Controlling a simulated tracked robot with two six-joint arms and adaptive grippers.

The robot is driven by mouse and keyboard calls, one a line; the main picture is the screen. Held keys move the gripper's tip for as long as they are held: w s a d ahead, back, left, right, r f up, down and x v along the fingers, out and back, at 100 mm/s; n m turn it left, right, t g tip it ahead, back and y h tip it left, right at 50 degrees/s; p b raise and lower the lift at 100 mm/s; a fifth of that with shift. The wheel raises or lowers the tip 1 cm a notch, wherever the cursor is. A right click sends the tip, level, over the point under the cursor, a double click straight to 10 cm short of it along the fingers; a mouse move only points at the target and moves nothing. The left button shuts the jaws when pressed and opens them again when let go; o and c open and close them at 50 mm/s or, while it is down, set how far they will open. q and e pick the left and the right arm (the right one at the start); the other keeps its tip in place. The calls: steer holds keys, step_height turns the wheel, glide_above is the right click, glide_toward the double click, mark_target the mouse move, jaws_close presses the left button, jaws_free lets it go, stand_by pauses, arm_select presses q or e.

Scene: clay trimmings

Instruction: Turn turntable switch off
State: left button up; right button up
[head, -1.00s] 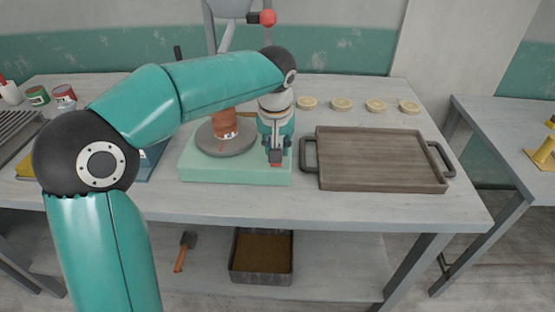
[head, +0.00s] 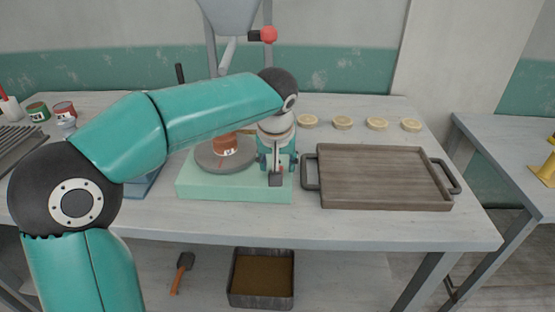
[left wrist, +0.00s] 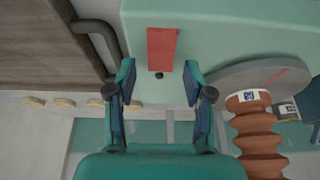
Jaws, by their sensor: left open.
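The turntable's pale green base (head: 200,189) stands on the table with a round grey disc (head: 211,165) carrying a reddish-brown clay piece (head: 225,144). My left gripper (head: 277,170) is over the front right corner of the base. My right gripper is not in view.
A brown wooden tray (head: 380,178) with dark handles lies close to the right of the base. Several pale discs (head: 342,122) line the table's back. A hammer (head: 181,272) and a metal bin (head: 261,300) are below. The table front (head: 370,227) is clear.

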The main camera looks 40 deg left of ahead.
arm_select(q)
steer(key=v, duration=1.2)
steer(key=shift+w, duration=0.1)
